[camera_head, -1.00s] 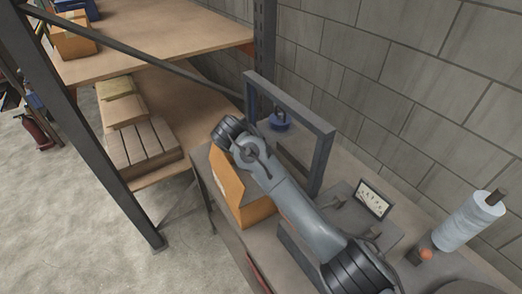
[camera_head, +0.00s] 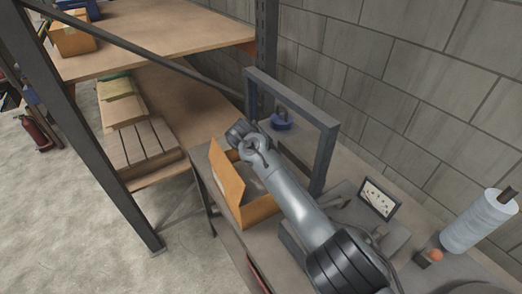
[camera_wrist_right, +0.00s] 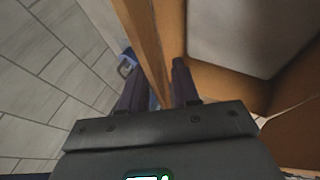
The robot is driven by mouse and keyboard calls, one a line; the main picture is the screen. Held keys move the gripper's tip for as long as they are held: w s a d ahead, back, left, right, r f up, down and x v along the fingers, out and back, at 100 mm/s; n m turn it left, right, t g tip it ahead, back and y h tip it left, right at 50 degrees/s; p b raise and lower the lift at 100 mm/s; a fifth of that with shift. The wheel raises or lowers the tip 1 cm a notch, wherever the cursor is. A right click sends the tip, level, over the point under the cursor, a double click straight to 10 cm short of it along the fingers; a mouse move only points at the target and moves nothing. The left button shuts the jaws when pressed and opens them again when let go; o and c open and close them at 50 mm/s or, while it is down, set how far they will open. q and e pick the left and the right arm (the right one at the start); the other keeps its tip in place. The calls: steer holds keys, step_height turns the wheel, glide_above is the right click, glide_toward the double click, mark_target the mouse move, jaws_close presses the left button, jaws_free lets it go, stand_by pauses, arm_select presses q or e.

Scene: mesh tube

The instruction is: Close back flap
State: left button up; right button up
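An orange-brown cardboard box (camera_head: 262,208) stands on the workbench in the head view, partly hidden by my right arm. One of its flaps (camera_head: 228,178) stands up on the left side; the flap on the far side is hidden behind my arm. My right gripper (camera_head: 240,133) is over the far end of the box, its fingers hard to make out there. In the right wrist view, the fingers of my right gripper (camera_wrist_right: 158,88) are apart, with an upright cardboard panel (camera_wrist_right: 150,42) running between them. The box interior (camera_wrist_right: 225,90) lies to the right. My left gripper is out of view.
A dark metal frame (camera_head: 325,160) stands right behind the box, with a blue object (camera_head: 281,122) beyond it. A gauge (camera_head: 379,198) and a wrap roll (camera_head: 478,222) are on the bench at right. A block wall (camera_head: 420,90) closes the back.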

jaws_close()
stand_by(1.4)
